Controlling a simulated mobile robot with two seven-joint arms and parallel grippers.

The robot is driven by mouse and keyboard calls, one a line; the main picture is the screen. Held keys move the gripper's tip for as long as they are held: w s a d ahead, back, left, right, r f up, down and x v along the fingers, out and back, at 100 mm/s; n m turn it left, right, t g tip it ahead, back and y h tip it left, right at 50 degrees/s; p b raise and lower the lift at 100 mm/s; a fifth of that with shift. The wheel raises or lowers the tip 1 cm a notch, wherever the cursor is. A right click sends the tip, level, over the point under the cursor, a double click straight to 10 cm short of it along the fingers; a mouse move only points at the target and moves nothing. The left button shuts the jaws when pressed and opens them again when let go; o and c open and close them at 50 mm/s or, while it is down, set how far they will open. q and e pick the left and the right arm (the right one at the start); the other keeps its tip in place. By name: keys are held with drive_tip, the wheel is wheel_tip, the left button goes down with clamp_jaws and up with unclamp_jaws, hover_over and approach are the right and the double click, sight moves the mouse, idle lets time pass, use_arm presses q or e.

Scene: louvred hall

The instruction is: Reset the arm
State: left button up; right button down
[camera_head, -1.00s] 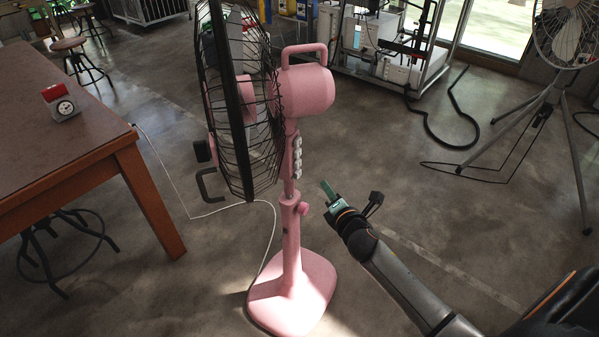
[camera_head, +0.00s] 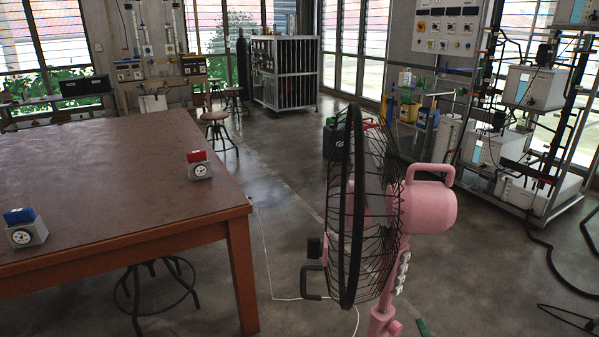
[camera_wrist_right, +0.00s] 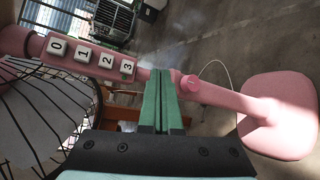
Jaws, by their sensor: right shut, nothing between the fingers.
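A pink standing fan (camera_head: 428,208) with a black wire cage stands right of centre in the head view, its lower column cut off by the bottom edge. In the right wrist view its pink column (camera_wrist_right: 222,97) crosses the picture, with white buttons (camera_wrist_right: 82,54) marked 0 to 3 and a round knob. My right gripper (camera_wrist_right: 160,100) has its two green fingers pressed together with nothing between them, in front of the column. Whether they touch it I cannot tell. In the head view only a green tip (camera_head: 423,327) of it shows, beside the column. My left gripper is not in view.
A brown table (camera_head: 100,180) at left holds a red-topped gauge (camera_head: 199,170) and a blue-topped one (camera_head: 25,235). A rack of equipment (camera_head: 530,150) stands at right. A white cable (camera_head: 265,250) runs along the floor.

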drive_tip(key=s+a+f+m+g+y, duration=0.3)
drive_tip(key=s+a+f+m, duration=0.2)
drive_tip(key=s+a+m, duration=0.5)
drive_tip(key=s+a+f+m+g+y, duration=0.35)
drive_tip(key=s+a+m, duration=0.45)
drive_tip(key=s+a, duration=0.3)
use_arm(q)
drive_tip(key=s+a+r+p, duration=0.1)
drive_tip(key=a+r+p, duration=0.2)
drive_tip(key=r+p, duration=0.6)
drive_tip(key=p, duration=0.4)
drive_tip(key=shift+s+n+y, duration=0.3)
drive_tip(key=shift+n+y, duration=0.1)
use_arm(e)
drive_tip(key=s+d+r+t+h, duration=0.1)
drive_tip(key=s+d+r, duration=0.1)
drive_tip(key=d+r, duration=0.3)
wheel_tip(320, 180, up, 4)
drive_tip(key=shift+d+f, duration=0.1)
drive_tip(key=shift+d, duration=0.05)
